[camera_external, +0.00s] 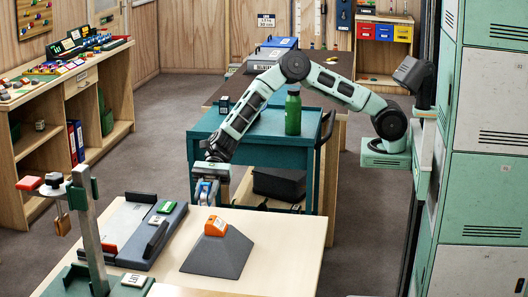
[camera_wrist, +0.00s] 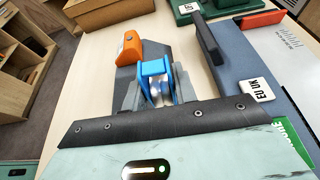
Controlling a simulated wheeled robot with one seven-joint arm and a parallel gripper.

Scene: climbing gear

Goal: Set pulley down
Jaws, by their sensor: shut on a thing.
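A blue pulley with a pale metallic wheel (camera_wrist: 156,82) sits between the fingers of my gripper (camera_wrist: 154,96) in the wrist view. My gripper is shut on it. In the external view my gripper (camera_external: 206,192) points down at the far edge of the pale wooden table (camera_external: 290,250), and the blue of the pulley (camera_external: 206,185) shows at its fingers. It is between the blue-grey measuring device and the dark block, on their far side. I cannot tell whether the pulley touches the table.
A dark sloped block (camera_external: 215,255) carries an orange piece (camera_external: 215,226) near the gripper. A long blue-grey device (camera_external: 150,235) with black upright jaws lies left. A metal post stand (camera_external: 88,230) is front left. A teal cart (camera_external: 255,150) bears a green bottle (camera_external: 293,112). The table's right side is clear.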

